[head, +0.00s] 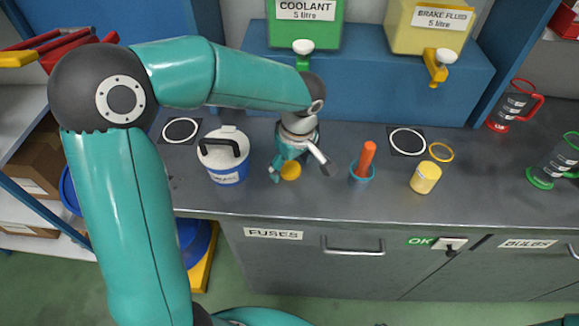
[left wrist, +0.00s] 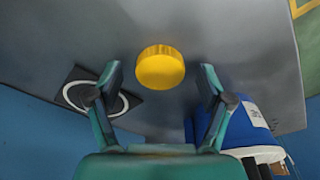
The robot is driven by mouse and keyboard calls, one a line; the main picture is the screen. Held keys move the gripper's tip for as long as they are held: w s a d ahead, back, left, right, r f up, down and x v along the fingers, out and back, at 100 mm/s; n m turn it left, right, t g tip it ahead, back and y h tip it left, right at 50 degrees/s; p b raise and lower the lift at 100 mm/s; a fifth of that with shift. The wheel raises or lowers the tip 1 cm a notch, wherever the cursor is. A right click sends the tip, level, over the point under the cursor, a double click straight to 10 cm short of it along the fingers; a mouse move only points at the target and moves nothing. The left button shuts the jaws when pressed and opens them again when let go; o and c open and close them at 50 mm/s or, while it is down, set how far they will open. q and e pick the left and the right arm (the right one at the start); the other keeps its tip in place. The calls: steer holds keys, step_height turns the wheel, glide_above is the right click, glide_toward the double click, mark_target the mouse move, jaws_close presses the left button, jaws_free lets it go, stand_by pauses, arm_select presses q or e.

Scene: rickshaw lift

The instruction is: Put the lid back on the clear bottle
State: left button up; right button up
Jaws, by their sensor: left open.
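A round yellow lid (head: 290,171) lies on the grey workbench in front of my left gripper in the head view. It also shows as a short yellow disc in the left wrist view (left wrist: 160,70). My left gripper (head: 298,165) is open and empty, pointing down close to the lid. In the left wrist view its fingers (left wrist: 160,78) stand apart on either side of the lid, with a gap on both sides. A small yellow container (head: 425,178) stands to the right; I cannot tell whether it is the clear bottle. My right gripper is not in view.
A blue-and-white tub (head: 224,157) with a black handle stands left of the gripper. A blue cup with an orange handle (head: 363,165) stands to its right. A yellow ring (head: 441,152) lies behind the yellow container. Jugs with red (head: 513,108) and green (head: 556,162) trim stand farther right.

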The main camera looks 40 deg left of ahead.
mark_target(291, 168)
arm_select(q)
steer(key=c, duration=0.8)
steer(key=shift+r, duration=0.1)
step_height(291, 168, up, 20)
steer(key=shift+f+p, duration=0.1)
steer(key=shift+p, duration=0.45)
